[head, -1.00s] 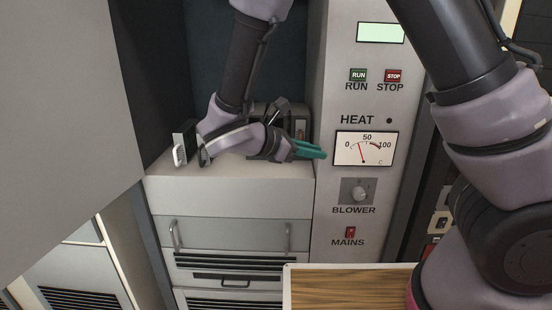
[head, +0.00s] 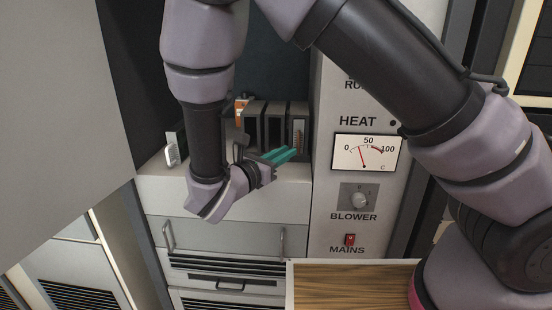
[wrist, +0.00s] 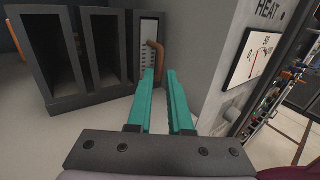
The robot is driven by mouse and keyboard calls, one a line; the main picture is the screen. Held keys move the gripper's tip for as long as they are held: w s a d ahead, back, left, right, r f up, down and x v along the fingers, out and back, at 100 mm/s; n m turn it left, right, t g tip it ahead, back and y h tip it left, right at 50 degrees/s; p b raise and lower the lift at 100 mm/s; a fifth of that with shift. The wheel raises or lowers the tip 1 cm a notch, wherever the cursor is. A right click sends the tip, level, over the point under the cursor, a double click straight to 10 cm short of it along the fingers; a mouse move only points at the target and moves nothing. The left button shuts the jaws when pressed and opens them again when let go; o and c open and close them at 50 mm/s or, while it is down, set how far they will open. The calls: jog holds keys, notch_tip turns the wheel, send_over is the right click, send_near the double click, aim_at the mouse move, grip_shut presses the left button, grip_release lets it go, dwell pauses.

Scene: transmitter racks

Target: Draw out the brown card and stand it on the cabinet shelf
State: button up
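The card with the brown handle (wrist: 155,60) sits in the right-hand slot of a dark rack (wrist: 107,70). Its pale perforated front (wrist: 147,45) faces the wrist camera. In the head view the card (head: 298,133) shows at the rack's right end, on the cabinet shelf (head: 240,188). My gripper (wrist: 161,72) has teal fingers set a little apart, with a gap between them. The fingertips are at the lower part of the handle, which shows in the gap; I cannot tell whether they touch it. In the head view my gripper (head: 287,153) is in front of the rack.
The other two slots in the wrist view look empty. A pale-fronted card (head: 172,152) stands at the shelf's left. An orange-brown item (head: 241,110) shows behind my arm. The control panel (head: 352,180) rises close on the right. The shelf's front left is clear.

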aim_at(298, 145)
jog(key=x, duration=0.6)
jog(key=shift+w+d, duration=0.1)
grip_shut()
dwell(1.3)
